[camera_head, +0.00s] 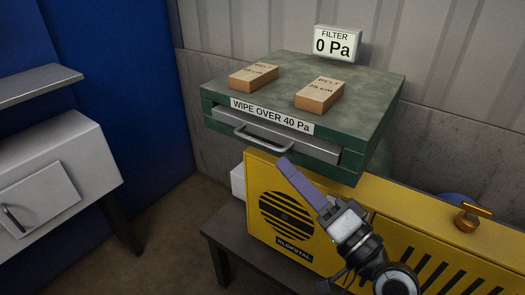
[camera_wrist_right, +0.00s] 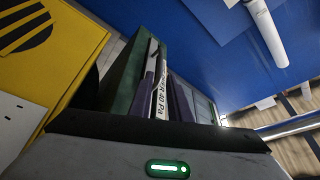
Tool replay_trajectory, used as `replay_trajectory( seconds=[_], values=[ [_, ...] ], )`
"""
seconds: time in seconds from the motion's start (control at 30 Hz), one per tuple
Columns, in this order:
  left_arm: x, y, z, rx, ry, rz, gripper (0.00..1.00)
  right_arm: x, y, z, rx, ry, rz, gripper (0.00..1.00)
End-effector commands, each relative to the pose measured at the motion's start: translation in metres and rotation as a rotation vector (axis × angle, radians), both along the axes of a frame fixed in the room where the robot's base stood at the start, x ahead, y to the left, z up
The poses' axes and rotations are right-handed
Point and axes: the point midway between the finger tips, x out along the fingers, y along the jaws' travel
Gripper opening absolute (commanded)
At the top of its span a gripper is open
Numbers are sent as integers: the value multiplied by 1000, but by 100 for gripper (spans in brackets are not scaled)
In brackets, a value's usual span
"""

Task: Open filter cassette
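The filter cassette (camera_head: 290,142) is a grey drawer front set in a slot of the green housing (camera_head: 350,84). It sits within the slot and looks shut. Its grey bar handle (camera_head: 262,138) sticks out at the left part of the front. A white label (camera_head: 272,115) above it reads "WIPE OVER 40 Pa"; it also shows in the right wrist view (camera_wrist_right: 160,92). My right gripper (camera_head: 286,166) has purple fingers, below and in front of the cassette, apart from the handle. In the right wrist view the fingers (camera_wrist_right: 161,98) stand apart with nothing clearly between them. My left gripper is not in view.
Two brown belt boxes (camera_head: 253,75) (camera_head: 320,95) lie on the housing. A display (camera_head: 337,43) behind reads "FILTER 0 Pa". A yellow machine (camera_head: 292,215) with a brass valve (camera_head: 472,216) stands below. A grey cabinet (camera_head: 55,180) is at left, with open floor between.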

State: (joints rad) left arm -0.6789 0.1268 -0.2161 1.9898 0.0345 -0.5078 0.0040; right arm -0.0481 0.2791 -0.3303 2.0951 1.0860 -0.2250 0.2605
Motion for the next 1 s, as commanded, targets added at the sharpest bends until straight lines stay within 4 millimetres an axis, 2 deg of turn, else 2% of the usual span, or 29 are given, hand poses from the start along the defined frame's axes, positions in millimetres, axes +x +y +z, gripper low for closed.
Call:
replay_trajectory(
  seconds=[0.2, 0.5, 0.9, 1.0],
  values=[
    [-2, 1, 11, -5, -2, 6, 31, 32, 23, 13, 1, -1, 0, 17],
    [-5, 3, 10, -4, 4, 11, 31, 67, 48, 18, -3, 1, -2, 17],
    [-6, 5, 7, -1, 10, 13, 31, 73, 52, 19, -6, 1, -1, 17],
    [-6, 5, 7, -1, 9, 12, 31, 73, 52, 19, -5, 1, -2, 0]
  ],
)
